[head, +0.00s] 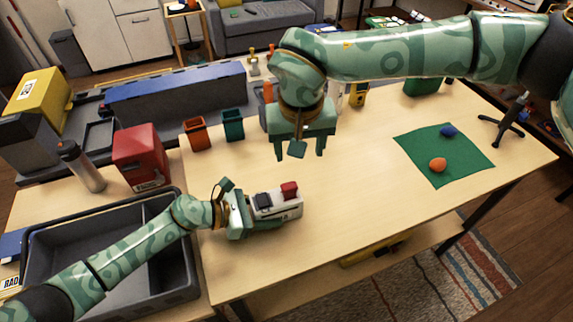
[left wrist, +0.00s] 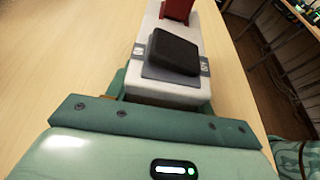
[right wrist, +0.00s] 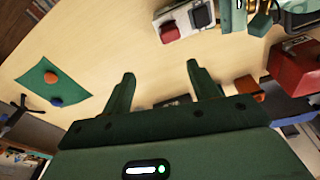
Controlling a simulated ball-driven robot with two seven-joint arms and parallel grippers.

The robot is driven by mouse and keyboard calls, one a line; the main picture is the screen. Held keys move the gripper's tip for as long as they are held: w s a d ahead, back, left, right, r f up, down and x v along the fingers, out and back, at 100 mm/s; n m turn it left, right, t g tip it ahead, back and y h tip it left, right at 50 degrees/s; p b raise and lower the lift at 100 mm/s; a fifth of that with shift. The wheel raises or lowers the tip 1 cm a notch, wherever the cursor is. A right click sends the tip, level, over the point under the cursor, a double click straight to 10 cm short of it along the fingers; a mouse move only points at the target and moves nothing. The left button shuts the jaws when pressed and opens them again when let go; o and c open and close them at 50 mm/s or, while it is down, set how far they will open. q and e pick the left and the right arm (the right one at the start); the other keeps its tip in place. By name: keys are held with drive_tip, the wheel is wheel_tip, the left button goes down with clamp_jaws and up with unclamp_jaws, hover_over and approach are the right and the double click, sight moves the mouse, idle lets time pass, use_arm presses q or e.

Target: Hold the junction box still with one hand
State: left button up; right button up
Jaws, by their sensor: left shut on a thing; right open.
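The junction box (head: 264,212) is a pale grey-white block with a red part (head: 289,190) and a black part on top. It rests on the table at the front centre. My left gripper (head: 243,214) is shut on its left end. In the left wrist view the box (left wrist: 170,94) runs away from the gripper, with the black block (left wrist: 176,52) near and the red part (left wrist: 178,9) far. My right gripper (head: 299,148) is open and empty, above the table behind the box. In the right wrist view the box (right wrist: 184,18) lies beyond the fingers.
A green mat (head: 415,148) with an orange ball (head: 438,165) and a blue piece (head: 449,131) lies at the right, by a black tripod (head: 505,125). A grey tray (head: 180,275), red box (head: 140,157), and orange (head: 196,133) and teal (head: 233,125) bins stand left. The table's middle is clear.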

sight(289, 185)
drive_tip(key=f, duration=0.4)
drive_tip(key=a+f+n, duration=0.1)
drive_tip(key=f, duration=0.3)
drive_tip(key=f+n, duration=0.1)
drive_tip(key=f, duration=0.4)
drive_tip(key=shift+w+a+y, duration=0.35)
drive_tip(key=shift+a+y, duration=0.05)
drive_tip(key=c, duration=1.1)
